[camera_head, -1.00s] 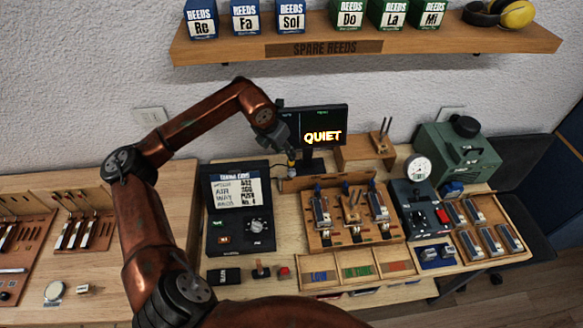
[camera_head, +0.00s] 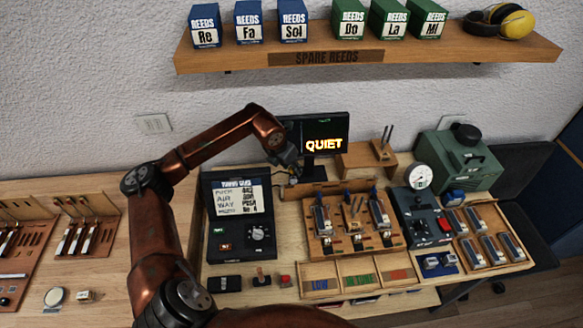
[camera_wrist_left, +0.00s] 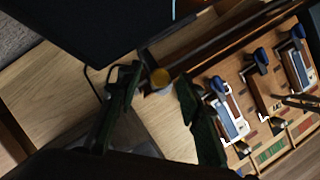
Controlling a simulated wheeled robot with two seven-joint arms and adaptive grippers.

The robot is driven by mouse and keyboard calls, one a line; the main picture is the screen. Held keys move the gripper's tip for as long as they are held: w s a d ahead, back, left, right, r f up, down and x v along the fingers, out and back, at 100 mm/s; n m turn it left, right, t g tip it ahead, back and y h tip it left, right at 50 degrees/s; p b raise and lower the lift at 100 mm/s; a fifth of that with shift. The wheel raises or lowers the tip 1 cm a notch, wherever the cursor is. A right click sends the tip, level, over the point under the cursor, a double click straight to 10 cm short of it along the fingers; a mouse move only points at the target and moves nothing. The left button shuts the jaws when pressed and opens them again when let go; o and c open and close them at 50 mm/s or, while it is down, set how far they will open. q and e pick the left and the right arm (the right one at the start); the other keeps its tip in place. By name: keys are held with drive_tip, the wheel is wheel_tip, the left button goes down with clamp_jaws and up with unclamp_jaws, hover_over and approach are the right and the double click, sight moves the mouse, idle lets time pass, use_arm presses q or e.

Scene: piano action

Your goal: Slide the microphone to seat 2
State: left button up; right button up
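My left gripper (camera_wrist_left: 158,82) is open, with one finger on each side of the microphone and visible gaps between. In the head view my left gripper (camera_head: 290,172) is at the rail's left end, in front of the monitor, and hides most of the microphone. The wooden rail (camera_head: 325,186) runs behind the reed board (camera_head: 327,247). I cannot read any seat numbers. My right gripper is out of view.
The monitor (camera_head: 326,145) reading QUIET stands close behind the gripper. A black tuning case (camera_head: 238,215) is to the left. Reed holders with blue levers (camera_head: 346,190) stand in front of the rail. A wooden block with pegs (camera_head: 366,162) is behind right.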

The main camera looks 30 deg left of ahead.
use_arm(q)
clamp_jaws()
idle(0.5)
drive_tip(key=shift+w, duration=0.1)
